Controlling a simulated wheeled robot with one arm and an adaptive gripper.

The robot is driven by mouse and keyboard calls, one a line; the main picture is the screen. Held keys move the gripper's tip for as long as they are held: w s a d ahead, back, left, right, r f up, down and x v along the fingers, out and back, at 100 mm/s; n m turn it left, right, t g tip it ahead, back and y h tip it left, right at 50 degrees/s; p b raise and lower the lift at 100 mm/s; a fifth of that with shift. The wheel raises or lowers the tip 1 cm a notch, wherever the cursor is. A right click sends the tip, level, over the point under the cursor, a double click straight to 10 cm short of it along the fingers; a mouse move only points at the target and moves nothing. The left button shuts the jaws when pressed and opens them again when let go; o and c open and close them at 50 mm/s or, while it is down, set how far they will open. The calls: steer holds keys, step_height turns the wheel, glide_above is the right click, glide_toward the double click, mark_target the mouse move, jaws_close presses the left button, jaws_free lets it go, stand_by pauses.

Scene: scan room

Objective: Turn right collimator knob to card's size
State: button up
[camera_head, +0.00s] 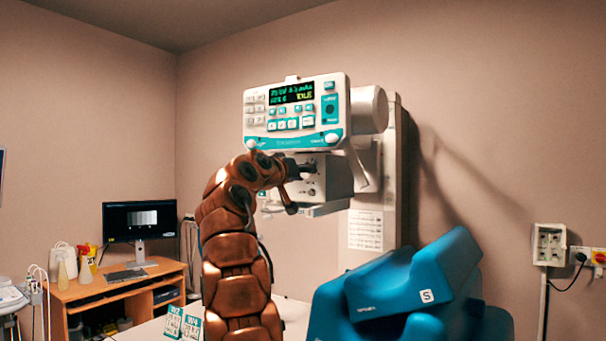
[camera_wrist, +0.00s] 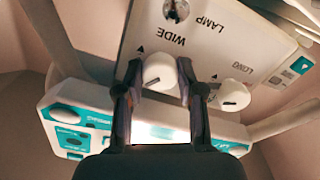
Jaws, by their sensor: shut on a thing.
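The collimator (camera_head: 312,185) is a pale box under the control panel in the head view, partly hidden by my arm. In the wrist view its face (camera_wrist: 215,40) appears with upside-down lettering. A white round knob (camera_wrist: 159,72) marked WIDE sits between my fingers; a short dark mark shows on it. A second white knob (camera_wrist: 234,96), marked LONG, is apart from my fingers, to the right. My gripper (camera_wrist: 160,68) is shut on the WIDE knob, a finger on each side. Two small cards (camera_head: 173,322) (camera_head: 190,326) stand on the pale table; their print is too small to read surely.
The control panel (camera_head: 295,110) with a lit green display hangs just above my gripper. A blue padded chair (camera_head: 400,290) stands at the lower right. A desk with a monitor (camera_head: 140,220) is at the left. A silver lamp switch (camera_wrist: 176,9) is near the WIDE knob.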

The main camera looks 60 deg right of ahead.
steer(key=shift+n, duration=0.6)
stand_by(1.4)
steer(key=o, duration=1.1)
steer(key=shift+o, duration=0.2)
steer(key=shift+a, duration=0.1)
steer(key=a, duration=1.1)
steer(key=shift+s+a, duration=0.3)
steer(key=shift+a, duration=0.1)
